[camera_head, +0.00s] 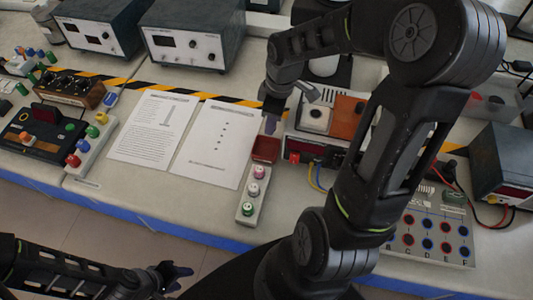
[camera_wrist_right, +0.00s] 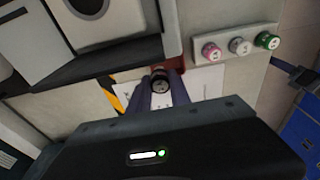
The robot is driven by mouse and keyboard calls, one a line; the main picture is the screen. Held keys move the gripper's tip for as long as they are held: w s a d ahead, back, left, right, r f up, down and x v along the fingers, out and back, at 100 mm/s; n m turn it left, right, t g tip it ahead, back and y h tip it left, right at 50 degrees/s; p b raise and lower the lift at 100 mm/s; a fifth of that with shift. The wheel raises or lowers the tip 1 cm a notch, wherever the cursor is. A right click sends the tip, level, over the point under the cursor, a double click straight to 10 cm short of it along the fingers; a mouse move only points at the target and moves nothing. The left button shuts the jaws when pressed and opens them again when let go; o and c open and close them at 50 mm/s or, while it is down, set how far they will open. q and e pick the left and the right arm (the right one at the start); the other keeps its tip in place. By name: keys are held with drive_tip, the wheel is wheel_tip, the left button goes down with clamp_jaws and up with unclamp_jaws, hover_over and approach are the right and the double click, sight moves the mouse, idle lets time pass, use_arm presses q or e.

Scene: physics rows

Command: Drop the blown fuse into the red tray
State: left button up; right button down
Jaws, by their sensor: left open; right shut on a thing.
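The red tray (camera_head: 265,149) sits at the far end of a pale strip; a bit of its red edge (camera_wrist_right: 173,48) also shows in the right wrist view. My right gripper (camera_head: 271,124) is just beyond the tray in the head view. It is shut on a dark, round-topped piece (camera_wrist_right: 160,84), which I take to be the blown fuse, held between the fingertips in the right wrist view. In the head view the piece is hidden or too small to make out. My left gripper (camera_head: 180,276) is open and empty, low at the front, off the bench.
The pale strip holds a pink (camera_head: 258,172), a grey (camera_head: 253,189) and a green-topped piece (camera_head: 247,208). A device with an orange panel (camera_head: 346,118) stands right of my right gripper. Printed sheets (camera_head: 211,145) lie flat to the left. A terminal board (camera_head: 432,235) is at right.

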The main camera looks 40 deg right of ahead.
drive_tip(key=shift+f+b, duration=0.45)
drive_tip(key=shift+f, duration=0.5)
drive_tip(key=c, duration=1.1)
unclamp_jaws()
drive_tip(key=shift+r, duration=0.15)
drive_tip(key=r, duration=0.7)
drive_tip(key=shift+s+d+r+b, duration=0.25)
drive_tip(key=shift+s+b, duration=0.05)
drive_tip(key=shift+s, duration=0.05)
